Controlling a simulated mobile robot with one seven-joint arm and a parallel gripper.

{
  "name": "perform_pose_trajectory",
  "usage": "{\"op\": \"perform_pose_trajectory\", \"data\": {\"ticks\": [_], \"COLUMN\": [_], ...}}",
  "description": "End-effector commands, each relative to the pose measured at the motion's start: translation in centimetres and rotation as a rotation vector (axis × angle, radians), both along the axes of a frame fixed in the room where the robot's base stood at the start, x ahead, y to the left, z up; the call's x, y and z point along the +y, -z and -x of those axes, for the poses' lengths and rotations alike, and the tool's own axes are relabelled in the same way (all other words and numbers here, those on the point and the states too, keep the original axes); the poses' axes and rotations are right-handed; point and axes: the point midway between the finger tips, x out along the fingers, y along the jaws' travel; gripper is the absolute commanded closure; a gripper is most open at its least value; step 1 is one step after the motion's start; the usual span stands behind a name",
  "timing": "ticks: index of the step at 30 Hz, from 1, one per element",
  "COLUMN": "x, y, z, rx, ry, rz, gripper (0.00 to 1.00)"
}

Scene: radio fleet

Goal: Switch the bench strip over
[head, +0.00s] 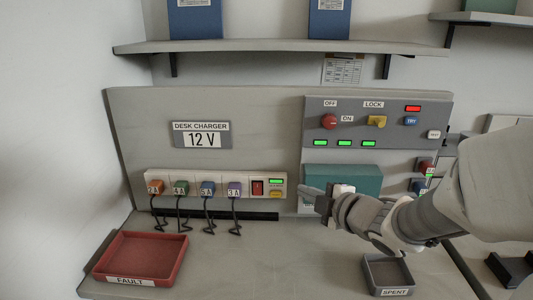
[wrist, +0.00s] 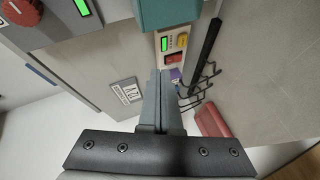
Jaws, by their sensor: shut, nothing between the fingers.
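The bench strip (head: 215,184) is a pale bar low on the back panel in the head view. Several coloured plugs with black leads sit along its left part. Right of them are a red rocker switch (head: 257,188), a lit green lamp (head: 276,181) and a yellow button (head: 276,194). In the wrist view the strip's end shows beyond the fingers, with the red switch (wrist: 173,58), green lamp (wrist: 164,44) and yellow button (wrist: 182,41). My gripper (head: 322,201) is shut and empty, right of the strip and apart from it. Its closed fingers (wrist: 160,78) show in the wrist view.
A teal box (head: 345,175) stands behind my gripper. Above it is a grey control panel (head: 390,105) with a red knob, yellow switch and lit lamps. A red FAULT tray (head: 150,237) is at left, a grey SPENT tray (head: 388,260) at front right. Bench between them is clear.

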Motion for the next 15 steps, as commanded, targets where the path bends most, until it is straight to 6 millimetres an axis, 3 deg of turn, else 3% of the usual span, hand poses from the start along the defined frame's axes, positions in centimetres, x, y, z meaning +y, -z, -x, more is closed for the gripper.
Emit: {"op": "perform_pose_trajectory", "data": {"ticks": [1,6,15], "x": [0.5,2.3,3.2], "y": [2.2,4.5,5.2], "z": [0.1,1.0,1.8], "rx": [-0.02,-0.099,-0.148], "ry": [-0.059,-0.219,-0.305], "rz": [0.009,0.024,0.021], "gripper": [1.0,1.0,1.0]}}
